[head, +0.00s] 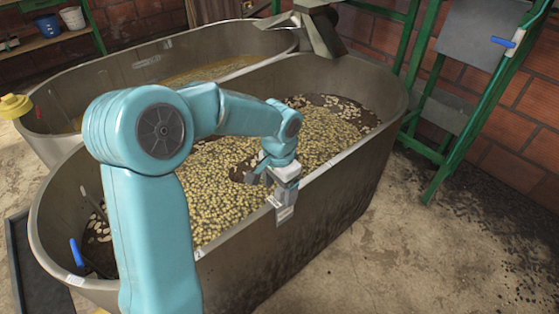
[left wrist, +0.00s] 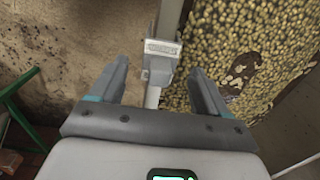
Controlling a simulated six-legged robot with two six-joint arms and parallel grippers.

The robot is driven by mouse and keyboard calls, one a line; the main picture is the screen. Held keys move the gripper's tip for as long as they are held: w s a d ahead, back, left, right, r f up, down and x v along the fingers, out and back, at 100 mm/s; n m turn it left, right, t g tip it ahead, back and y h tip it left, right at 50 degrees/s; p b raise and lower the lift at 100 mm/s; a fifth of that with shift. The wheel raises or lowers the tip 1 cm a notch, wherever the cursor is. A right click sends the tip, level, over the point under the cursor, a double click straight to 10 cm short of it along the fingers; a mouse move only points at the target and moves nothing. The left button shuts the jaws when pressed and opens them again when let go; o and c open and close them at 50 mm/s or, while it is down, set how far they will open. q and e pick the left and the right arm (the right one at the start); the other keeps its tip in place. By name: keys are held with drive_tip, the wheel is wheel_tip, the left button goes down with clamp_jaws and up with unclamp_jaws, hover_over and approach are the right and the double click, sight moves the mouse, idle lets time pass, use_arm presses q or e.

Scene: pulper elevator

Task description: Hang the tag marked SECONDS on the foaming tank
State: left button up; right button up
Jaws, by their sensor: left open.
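A grey metal tag (head: 285,213) sits on the right-hand rim of the near tank (head: 340,195), which holds yellow beans and dark patches. In the left wrist view the tag (left wrist: 162,47) carries small lettering that I cannot read. My left gripper (head: 272,180) is over that rim, just behind the tag. In the left wrist view its fingers (left wrist: 160,80) are apart, with the tag's lower part between them and nothing gripped. The far tank (head: 110,68) holds a yellowish-brown surface; I cannot tell whether it foams. My right gripper is not in view.
A blue handle (head: 76,252) and a small white label (head: 74,280) are at the near tank's left end. A green frame (head: 450,150) stands at the right. A yellow object (head: 14,106) is at the left edge.

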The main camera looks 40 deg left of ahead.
use_arm(q)
wheel_tip(320, 180, up, 13)
drive_tip(key=p, duration=0.2)
drive_tip(key=d+f+h+p, duration=0.35)
drive_tip(key=d+f, duration=1.05)
drive_tip(key=f, duration=0.5)
drive_tip(key=s+d+f+n+p, duration=0.3)
drive_tip(key=s+d+f, duration=0.6)
drive_tip(key=s, duration=0.4)
drive_tip(key=shift+d+f, duration=0.25)
drive_tip(key=shift+f, duration=0.1)
drive_tip(key=shift+w+h, duration=0.15)
drive_tip(key=shift+h, duration=0.1)
